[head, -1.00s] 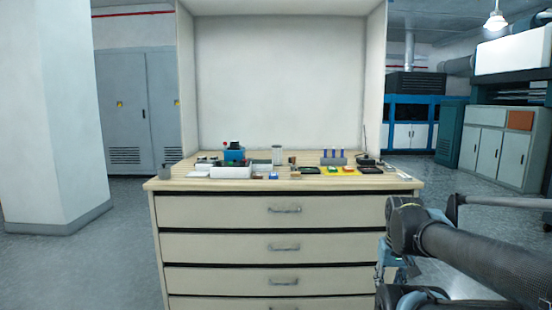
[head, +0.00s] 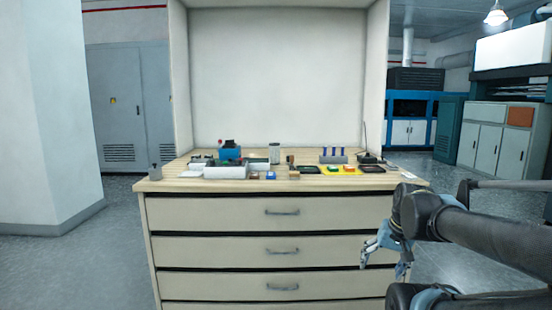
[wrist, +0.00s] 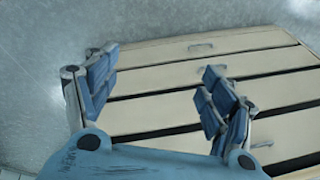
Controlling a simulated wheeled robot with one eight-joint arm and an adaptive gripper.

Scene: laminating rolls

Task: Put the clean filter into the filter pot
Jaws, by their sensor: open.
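A pale grey upright cylinder with a darker top (head: 274,153) stands near the back middle of the workbench; it may be the clean filter, but it is too small to be sure. A small dark grey cup (head: 155,171) stands at the bench's front left corner; I cannot tell whether it is the filter pot. My gripper (head: 384,258) is in front of the drawers at the right, below the bench top, open and empty. In the wrist view its blue fingers (wrist: 160,82) are spread apart with only drawer fronts and floor behind them.
The wooden bench top (head: 210,184) holds a white box (head: 226,172), a blue device (head: 230,152), a yellow mat (head: 341,171), a rack with blue-topped tubes (head: 334,156) and dark trays (head: 303,170). Its front strip is mostly clear. A back panel and side walls enclose it.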

